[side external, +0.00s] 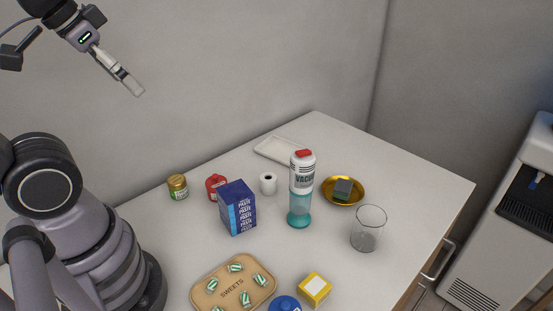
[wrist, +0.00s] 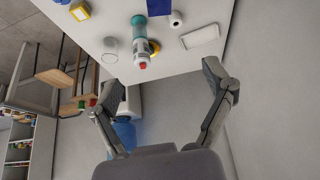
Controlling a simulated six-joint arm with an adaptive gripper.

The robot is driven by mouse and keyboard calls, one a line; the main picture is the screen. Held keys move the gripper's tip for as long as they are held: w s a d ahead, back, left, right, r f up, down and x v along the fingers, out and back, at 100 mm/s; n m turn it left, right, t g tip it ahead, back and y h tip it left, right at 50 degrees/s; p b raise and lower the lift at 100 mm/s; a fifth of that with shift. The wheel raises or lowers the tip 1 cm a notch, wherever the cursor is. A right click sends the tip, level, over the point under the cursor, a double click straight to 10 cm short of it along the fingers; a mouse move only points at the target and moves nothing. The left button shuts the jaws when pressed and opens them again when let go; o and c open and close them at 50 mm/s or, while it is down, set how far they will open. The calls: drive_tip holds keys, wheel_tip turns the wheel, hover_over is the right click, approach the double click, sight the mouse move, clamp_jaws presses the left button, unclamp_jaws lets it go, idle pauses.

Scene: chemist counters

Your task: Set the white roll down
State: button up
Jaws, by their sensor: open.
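The white roll (side external: 268,184) stands upright on the counter, between the blue paste box (side external: 238,207) and the vacuum bottle (side external: 302,188). In the wrist view the roll (wrist: 176,19) is near the top, beside the white tray (wrist: 201,37). My gripper (side external: 134,88) is raised at the upper left, well above the counter and apart from the roll. In the wrist view my gripper (wrist: 170,85) has its fingers spread wide with nothing between them.
A red mug (side external: 215,187) and a jar (side external: 178,187) stand left of the box. A gold bowl (side external: 343,190) holding a dark block and a clear glass (side external: 368,228) stand at the right. A sweets board (side external: 233,284) and a yellow box (side external: 315,289) are in front.

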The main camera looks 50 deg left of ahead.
idle(0.3)
drive_tip(key=g, duration=0.5)
hover_over(268, 177)
wheel_tip(268, 177, down, 22)
drive_tip(key=f, duration=0.1)
drive_tip(key=shift+g, duration=0.3)
drive_tip(key=f, duration=1)
drive_tip(key=shift+a+f, duration=0.4)
drive_tip(key=shift+d+f, duration=0.2)
drive_tip(key=shift+f, duration=1.2)
drive_tip(key=shift+d+f, duration=0.2)
drive_tip(key=shift+f, duration=1.15)
drive_tip(key=c, duration=1.3)
